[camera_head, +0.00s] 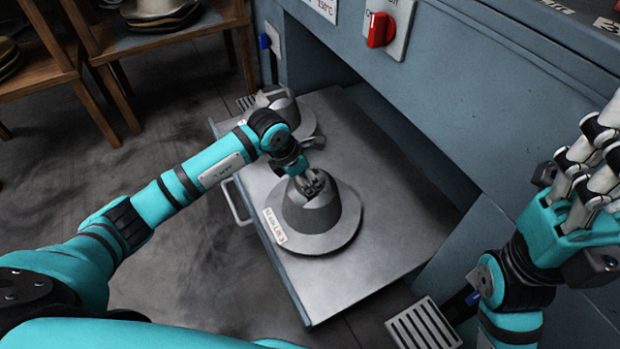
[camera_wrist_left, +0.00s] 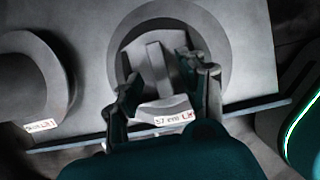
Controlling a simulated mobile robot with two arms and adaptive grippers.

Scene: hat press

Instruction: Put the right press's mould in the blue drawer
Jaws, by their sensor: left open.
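A grey hat-shaped mould (camera_head: 310,212) with a wide brim and a white label sits on a pulled-out grey tray or drawer (camera_head: 370,270) with a handle on its left edge. A second grey mould (camera_head: 278,101) stands farther back on it. My left gripper (camera_head: 312,186) is at the near mould's top. In the left wrist view its open fingers (camera_wrist_left: 160,85) stand either side of the mould's raised bar (camera_wrist_left: 156,68), with gaps showing. The other mould (camera_wrist_left: 38,85) is at left there. My right gripper (camera_head: 590,165) is raised at the right, away from the moulds.
The blue-grey press cabinet (camera_head: 450,110) with a red knob (camera_head: 381,30) rises behind the tray. Wooden shelves (camera_head: 60,60) holding hats stand at the upper left. The floor left of the tray is clear.

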